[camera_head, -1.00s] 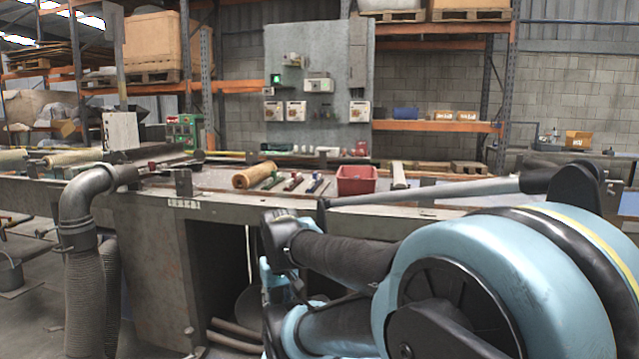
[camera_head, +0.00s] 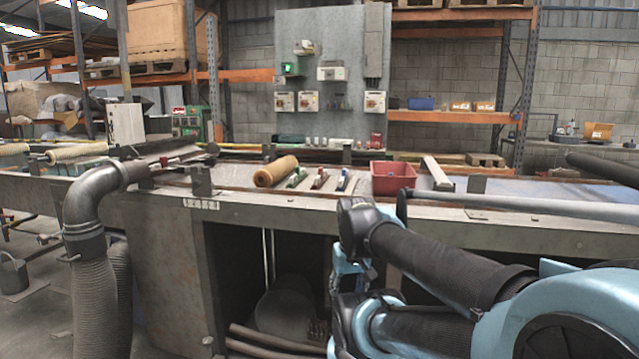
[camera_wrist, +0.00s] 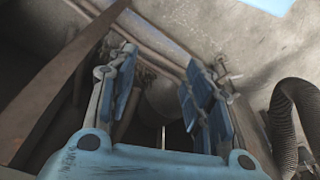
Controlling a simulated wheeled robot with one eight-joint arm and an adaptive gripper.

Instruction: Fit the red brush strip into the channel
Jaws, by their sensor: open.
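Three short brush-like strips lie side by side on the bench in the head view. The red strip (camera_head: 319,178) is in the middle, between a green one (camera_head: 297,177) and a blue one (camera_head: 342,181). I cannot make out the channel for certain. My gripper (camera_wrist: 160,78) is open and empty in the wrist view, with its two blue fingers apart. It points down toward the dark space below the bench, away from the strips. In the head view my arm is folded low at the right, in front of the bench.
The long bench (camera_head: 270,215) spans the view. A tan roll (camera_head: 276,171) lies left of the strips, and a red bin (camera_head: 393,178) stands to their right. A grey pipe elbow (camera_head: 92,195) with a ribbed hose stands at the left front. Dark hoses lie under the bench.

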